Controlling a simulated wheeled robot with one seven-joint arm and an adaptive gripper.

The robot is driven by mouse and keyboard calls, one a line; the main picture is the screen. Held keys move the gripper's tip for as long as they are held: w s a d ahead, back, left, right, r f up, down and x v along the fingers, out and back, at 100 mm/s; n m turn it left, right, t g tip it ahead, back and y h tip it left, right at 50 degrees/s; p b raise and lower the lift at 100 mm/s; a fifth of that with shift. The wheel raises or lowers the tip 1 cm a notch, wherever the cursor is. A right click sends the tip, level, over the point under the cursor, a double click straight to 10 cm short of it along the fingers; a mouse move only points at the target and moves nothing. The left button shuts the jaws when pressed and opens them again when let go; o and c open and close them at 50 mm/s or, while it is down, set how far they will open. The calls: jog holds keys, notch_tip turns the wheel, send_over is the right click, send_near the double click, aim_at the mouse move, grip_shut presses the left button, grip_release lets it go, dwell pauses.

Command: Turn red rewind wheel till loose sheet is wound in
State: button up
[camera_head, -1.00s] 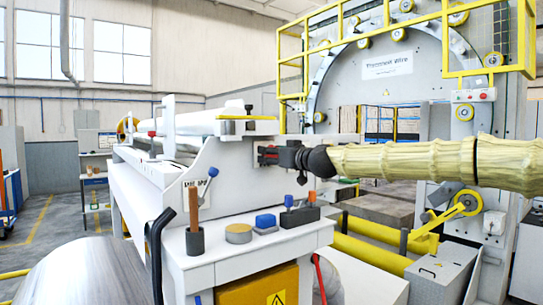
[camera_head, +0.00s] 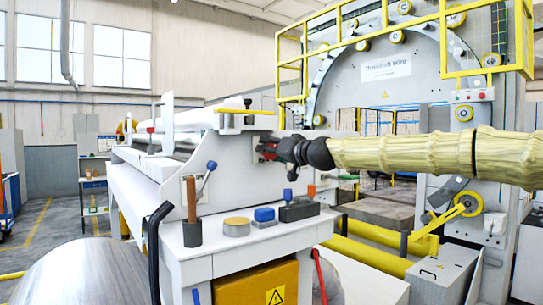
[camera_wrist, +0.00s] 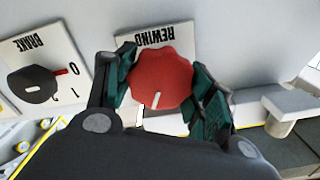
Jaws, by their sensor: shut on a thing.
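The red rewind wheel (camera_wrist: 165,72) shows in the wrist view in front of a plate marked REWIND. Its white mark points down in that picture. My gripper (camera_wrist: 163,80) is shut on it, with one dark green finger pad on each side. In the head view my gripper (camera_head: 288,150) is at the end face of the white machine (camera_head: 235,165) and hides most of the wheel. A white roll (camera_head: 205,118) lies along the machine's top. I cannot tell a loose sheet apart from the roll.
Left of the wheel in the wrist view is a black brake knob (camera_wrist: 33,84) with a red pointer. A large yellow-railed wrapping ring (camera_head: 385,70) stands behind.

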jog(key=m, duration=0.2)
jog(key=m+b, duration=0.1)
jog(key=m, duration=0.1)
jog(key=shift+a+f+m, duration=0.1)
jog(key=shift+f+m, duration=0.2)
jog(key=shift+f, duration=0.05)
jog(key=m+b, duration=0.1)
jog(key=m, duration=0.3)
jog(key=shift+m, duration=0.3)
jog(key=shift+c, duration=0.2)
jog(key=m, duration=0.4)
jog(key=shift+r+b, duration=0.15)
jog(key=shift+b, duration=0.2)
jog(key=shift+r+m, duration=0.1)
jog(key=shift+m, duration=2.4)
jog(key=o, duration=1.1)
jog(key=shift+a, duration=0.1)
jog(key=shift+c, duration=0.2)
jog(key=shift+d, duration=0.25)
